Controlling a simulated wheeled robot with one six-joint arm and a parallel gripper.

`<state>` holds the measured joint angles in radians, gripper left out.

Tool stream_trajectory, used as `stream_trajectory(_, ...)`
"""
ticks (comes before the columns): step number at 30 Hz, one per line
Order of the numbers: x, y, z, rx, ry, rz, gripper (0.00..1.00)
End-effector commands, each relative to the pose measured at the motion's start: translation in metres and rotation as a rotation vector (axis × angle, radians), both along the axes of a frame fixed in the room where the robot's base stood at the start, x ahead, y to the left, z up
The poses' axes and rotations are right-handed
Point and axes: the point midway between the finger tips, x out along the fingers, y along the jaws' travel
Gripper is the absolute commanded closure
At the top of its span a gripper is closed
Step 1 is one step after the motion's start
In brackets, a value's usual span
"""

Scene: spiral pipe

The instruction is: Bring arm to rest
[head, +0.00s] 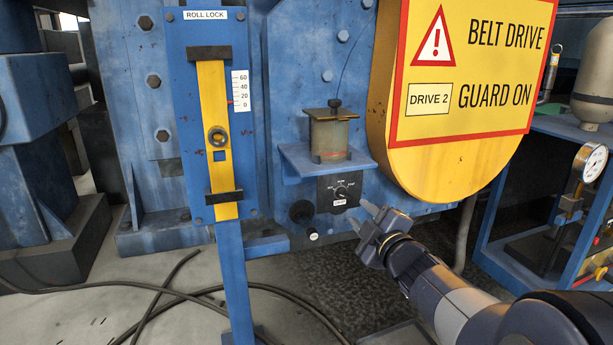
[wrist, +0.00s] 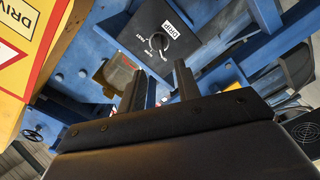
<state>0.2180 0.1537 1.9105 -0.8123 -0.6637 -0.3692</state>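My arm reaches in from the lower right in the head view. My gripper (head: 361,213) is just below and to the right of a black switch panel (head: 327,199) with a rotary knob (head: 341,190). The fingers stand apart with nothing visible between them. In the wrist view my gripper (wrist: 160,82) also shows two separated fingers, pointing toward the switch panel (wrist: 178,22). The knob (wrist: 159,41) lies beyond the fingertips, and the fingers look clear of it. The exact distance to the panel cannot be told.
A yellow belt-drive guard (head: 440,155) hangs above my gripper. A blue shelf (head: 297,163) holds a small canister (head: 328,136). The roll lock's yellow bar (head: 212,105) stands left. A gauge (head: 592,161) stands at the right. Black hoses (head: 160,288) cross the floor.

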Motion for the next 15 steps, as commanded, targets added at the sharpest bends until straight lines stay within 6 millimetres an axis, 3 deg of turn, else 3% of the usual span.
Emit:
stream_trajectory(9, 0.056, 0.014, -0.002, 0.001, 0.001, 0.000, 0.68)
stream_trajectory(15, 0.077, 0.019, -0.001, 0.001, 0.001, -0.001, 0.68)
